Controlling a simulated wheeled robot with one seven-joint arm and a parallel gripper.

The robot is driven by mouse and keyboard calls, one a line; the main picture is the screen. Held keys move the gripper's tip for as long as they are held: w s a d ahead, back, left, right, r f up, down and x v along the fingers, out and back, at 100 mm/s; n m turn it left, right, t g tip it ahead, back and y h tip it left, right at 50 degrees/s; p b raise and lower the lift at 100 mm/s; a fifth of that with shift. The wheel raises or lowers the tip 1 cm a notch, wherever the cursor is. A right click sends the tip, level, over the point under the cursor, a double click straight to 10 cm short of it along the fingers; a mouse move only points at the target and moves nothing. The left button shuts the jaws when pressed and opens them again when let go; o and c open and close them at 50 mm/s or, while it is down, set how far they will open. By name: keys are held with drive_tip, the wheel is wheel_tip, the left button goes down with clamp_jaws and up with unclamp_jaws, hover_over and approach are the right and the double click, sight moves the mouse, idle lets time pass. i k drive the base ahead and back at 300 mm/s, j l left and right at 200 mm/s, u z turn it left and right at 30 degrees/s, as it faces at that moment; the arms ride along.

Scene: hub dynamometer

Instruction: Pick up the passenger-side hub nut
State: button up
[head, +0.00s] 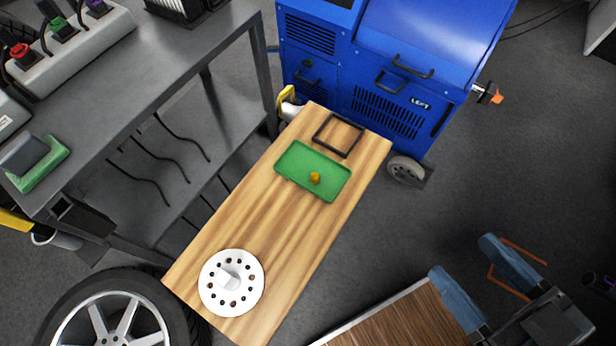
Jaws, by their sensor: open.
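A small gold-yellow nut (315,178) lies in a shallow green tray (298,156) on the wooden bench top. It is the only such nut I can make out, and no passenger-side marking on it is readable. My gripper (463,258) is at the lower right, with two blue-grey fingers spread apart and nothing between them. It is well to the right of and below the bench in the picture, apart from the nut and tray.
A white hub disc (245,301) with holes lies on the bench's near end. A black square frame (318,136) lies beyond the tray. A blue machine marked LEFT (428,60) stands behind. A grey workbench (170,75) and wheel (62,312) are left. Open floor lies right.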

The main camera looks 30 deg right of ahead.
sight(314, 179)
drive_tip(key=i+l+u, duration=0.3)
drive_tip(key=u, duration=0.15)
drive_tip(key=i+l+u, duration=0.25)
drive_tip(key=l+u, duration=0.25)
